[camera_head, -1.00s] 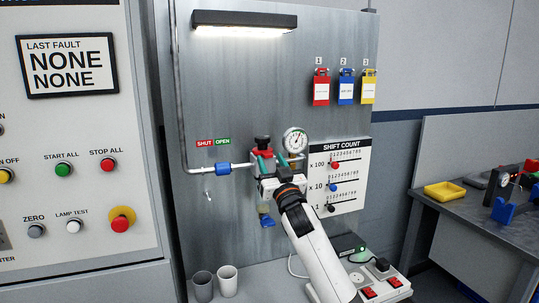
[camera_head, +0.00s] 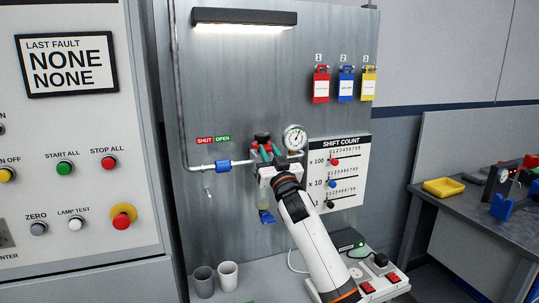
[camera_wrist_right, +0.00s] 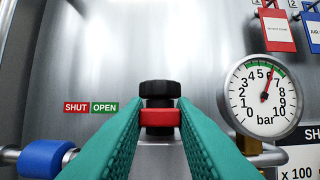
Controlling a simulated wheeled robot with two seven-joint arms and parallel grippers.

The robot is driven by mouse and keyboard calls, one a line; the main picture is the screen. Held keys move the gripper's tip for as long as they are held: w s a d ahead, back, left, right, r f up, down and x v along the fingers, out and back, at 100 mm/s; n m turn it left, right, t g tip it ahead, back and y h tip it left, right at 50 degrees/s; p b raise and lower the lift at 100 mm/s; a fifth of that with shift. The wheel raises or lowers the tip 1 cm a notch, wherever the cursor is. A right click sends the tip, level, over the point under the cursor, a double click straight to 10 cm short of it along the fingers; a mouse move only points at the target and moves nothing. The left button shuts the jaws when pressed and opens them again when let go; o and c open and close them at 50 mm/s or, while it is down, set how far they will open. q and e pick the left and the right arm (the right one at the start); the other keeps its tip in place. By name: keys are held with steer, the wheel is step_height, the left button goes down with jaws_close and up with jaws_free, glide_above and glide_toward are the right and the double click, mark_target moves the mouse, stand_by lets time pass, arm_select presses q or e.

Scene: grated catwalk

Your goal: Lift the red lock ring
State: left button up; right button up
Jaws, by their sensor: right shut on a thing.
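The red lock ring (camera_wrist_right: 160,117) sits around the stem just under a black knob (camera_wrist_right: 159,90) in the right wrist view. The knob also shows small in the head view (camera_head: 262,135). My right gripper (camera_wrist_right: 158,122) has its teal fingers on either side of the ring and is shut on it. In the head view my right gripper (camera_head: 264,154) hides most of the body below the knob. My left gripper is in neither view.
A pressure gauge (camera_head: 295,138) stands close to the right of the gripper. A pipe with a blue fitting (camera_head: 223,166) runs to the left. Two cups (camera_head: 228,275), a power strip (camera_head: 385,287) and a shift count panel (camera_head: 340,170) are nearby.

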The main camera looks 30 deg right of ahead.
steer(key=shift+r, duration=0.5)
steer(key=o, duration=1)
steer(key=shift+s+f, duration=0.35)
steer(key=b+v, duration=0.3)
steer(key=v, duration=0.8)
steer(key=shift+s+a+b, duration=0.1)
steer(key=shift+b, duration=0.25)
